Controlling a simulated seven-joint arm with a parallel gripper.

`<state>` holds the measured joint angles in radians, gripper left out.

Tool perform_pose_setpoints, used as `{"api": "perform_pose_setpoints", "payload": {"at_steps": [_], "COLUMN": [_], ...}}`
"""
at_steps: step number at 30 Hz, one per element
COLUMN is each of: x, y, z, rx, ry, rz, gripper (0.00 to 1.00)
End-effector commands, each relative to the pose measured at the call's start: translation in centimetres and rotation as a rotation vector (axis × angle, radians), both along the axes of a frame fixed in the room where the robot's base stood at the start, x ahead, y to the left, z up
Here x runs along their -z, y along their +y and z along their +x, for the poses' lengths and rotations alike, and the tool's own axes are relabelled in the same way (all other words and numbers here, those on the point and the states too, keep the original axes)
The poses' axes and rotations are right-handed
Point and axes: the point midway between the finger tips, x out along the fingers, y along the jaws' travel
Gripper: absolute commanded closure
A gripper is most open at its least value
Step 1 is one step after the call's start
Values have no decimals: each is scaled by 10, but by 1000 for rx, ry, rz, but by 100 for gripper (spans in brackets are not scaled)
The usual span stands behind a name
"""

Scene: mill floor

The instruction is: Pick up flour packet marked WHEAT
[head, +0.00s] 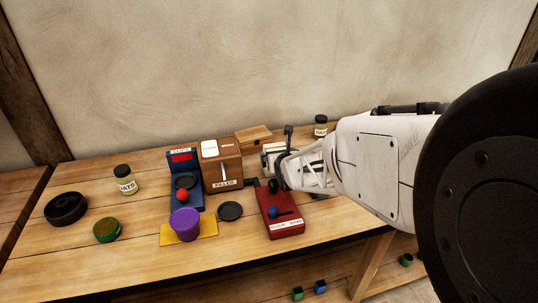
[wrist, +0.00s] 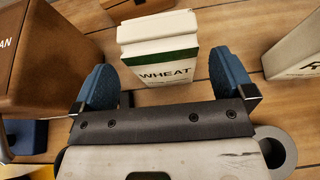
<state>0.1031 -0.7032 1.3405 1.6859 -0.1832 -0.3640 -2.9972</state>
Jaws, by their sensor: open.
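The flour packet marked WHEAT (wrist: 165,52) stands upright on the wooden table in the wrist view. It is off-white with a dark green band above the black lettering. My gripper (wrist: 162,70) is open, with one blue finger on each side of the packet's near end. The picture does not show clearly whether either finger touches it. In the head view my gripper (head: 283,168) is low over the table behind the red device, and my arm hides much of that area.
A brown box (wrist: 45,60) stands close to the left finger. Another pale packet (wrist: 297,58), its lettering cut off, is at the right.

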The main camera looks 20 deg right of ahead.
Motion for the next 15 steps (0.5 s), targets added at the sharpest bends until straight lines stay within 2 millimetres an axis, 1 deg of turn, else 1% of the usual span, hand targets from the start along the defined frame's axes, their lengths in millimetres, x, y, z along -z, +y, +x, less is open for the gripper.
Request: {"api": "perform_pose_setpoints", "payload": {"at_steps": [8, 15], "x": [0, 6], "y": [0, -1], "z": [1, 15], "rx": [0, 0], "ry": [0, 0], "rz": [0, 1], "gripper": [0, 0]}}
